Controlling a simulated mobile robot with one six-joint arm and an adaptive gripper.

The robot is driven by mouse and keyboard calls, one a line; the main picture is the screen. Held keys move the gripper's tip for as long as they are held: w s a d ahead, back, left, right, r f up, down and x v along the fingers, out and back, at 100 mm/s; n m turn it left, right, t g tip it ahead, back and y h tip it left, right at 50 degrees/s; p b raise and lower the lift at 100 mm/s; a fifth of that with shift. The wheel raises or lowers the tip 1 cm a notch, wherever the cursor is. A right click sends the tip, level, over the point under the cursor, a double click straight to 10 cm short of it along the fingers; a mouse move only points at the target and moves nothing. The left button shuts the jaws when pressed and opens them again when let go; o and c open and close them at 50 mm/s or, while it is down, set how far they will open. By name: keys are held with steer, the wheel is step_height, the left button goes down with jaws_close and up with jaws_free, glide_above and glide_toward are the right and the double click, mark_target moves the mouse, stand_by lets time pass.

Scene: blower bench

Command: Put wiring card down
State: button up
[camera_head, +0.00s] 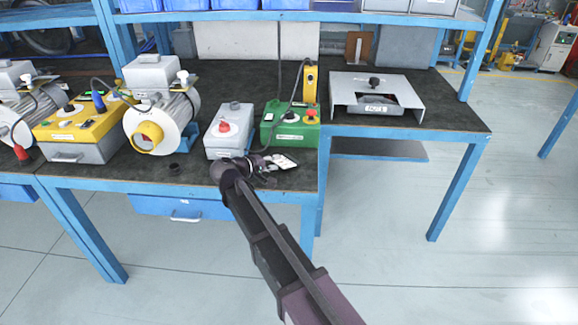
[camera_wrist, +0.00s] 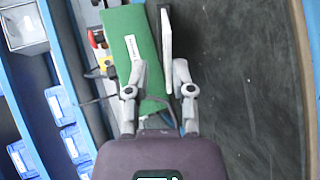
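The wiring card (camera_head: 283,161) shows as a small pale printed sheet at the front of the bench, below the green control box (camera_head: 290,125). In the wrist view the card (camera_wrist: 167,40) is a narrow pale strip, seen nearly edge-on, beside the green box (camera_wrist: 134,50). My gripper (camera_wrist: 161,72) has one finger on each side of the card's near end. A gap shows between the left finger and the card; the right finger is close to it. In the head view my gripper (camera_head: 263,168) is low over the bench, partly hidden by my wrist. Whether the card touches the bench is unclear.
A grey box with a red button (camera_head: 229,130) stands left of the green box. Blowers (camera_head: 160,110) and a yellow control box (camera_head: 80,130) stand further left. A grey metal stand (camera_head: 376,95) is at the right. Dark bench top (camera_wrist: 245,90) is clear at right in the wrist view.

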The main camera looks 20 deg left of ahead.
steer(key=shift+p+v, duration=0.95)
steer(key=shift+v, duration=2.15)
step_height(320, 180, up, 7)
steer(key=s+a+p, duration=0.1)
steer(key=s+p, duration=0.1)
steer(key=p, duration=0.5)
steer(key=shift+s+a, duration=0.15)
steer(key=shift+s, duration=0.1)
